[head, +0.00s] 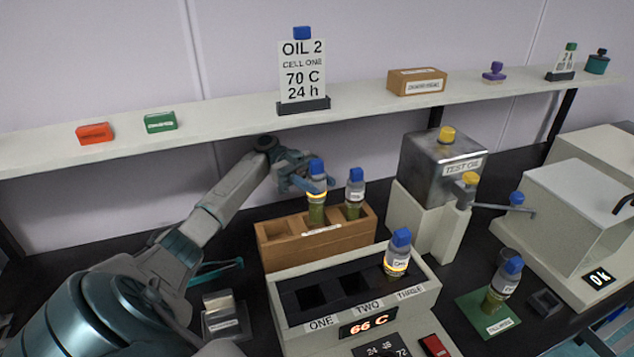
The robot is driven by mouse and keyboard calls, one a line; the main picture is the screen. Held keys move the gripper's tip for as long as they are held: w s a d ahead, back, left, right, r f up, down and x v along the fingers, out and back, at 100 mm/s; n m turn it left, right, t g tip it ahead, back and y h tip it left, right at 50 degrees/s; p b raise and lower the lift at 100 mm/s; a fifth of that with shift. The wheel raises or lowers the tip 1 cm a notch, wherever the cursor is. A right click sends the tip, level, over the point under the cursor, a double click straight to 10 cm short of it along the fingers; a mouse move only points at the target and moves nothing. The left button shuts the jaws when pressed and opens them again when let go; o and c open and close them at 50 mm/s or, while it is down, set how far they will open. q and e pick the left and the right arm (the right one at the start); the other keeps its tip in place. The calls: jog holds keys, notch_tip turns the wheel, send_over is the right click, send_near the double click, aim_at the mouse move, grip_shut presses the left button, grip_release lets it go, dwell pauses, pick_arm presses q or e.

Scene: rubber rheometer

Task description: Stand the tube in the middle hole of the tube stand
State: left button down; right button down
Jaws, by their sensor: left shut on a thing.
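The tube (317,208) has a blue cap, a yellow band and greenish contents. It is upright at the middle of the wooden tube stand (330,246). Its lower end is at the middle hole, but I cannot tell how deep it sits. My left gripper (316,185) is shut on the tube near its upper part, reaching in from the left. Another blue-capped tube (354,196) stands in the right hole of the stand. The left hole looks empty.
In front of the stand is a heating block (388,308) with a tube (397,252) in hole THREE. A metal oil tank (428,165) with a tap stands right of the stand. A tube (502,285) stands on a green mat (478,315). A shelf (220,128) runs behind.

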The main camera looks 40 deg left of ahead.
aim_at(317, 198)
pick_arm(q)
jog(key=shift+f+b, duration=1.9)
jog(key=shift+f, duration=0.35)
jog(key=c, duration=0.8)
grip_release()
jog(key=shift+r, duration=0.1)
jog(key=shift+c, duration=0.2)
jog(key=shift+r+p, duration=1.45)
jog(key=shift+r, duration=1.55)
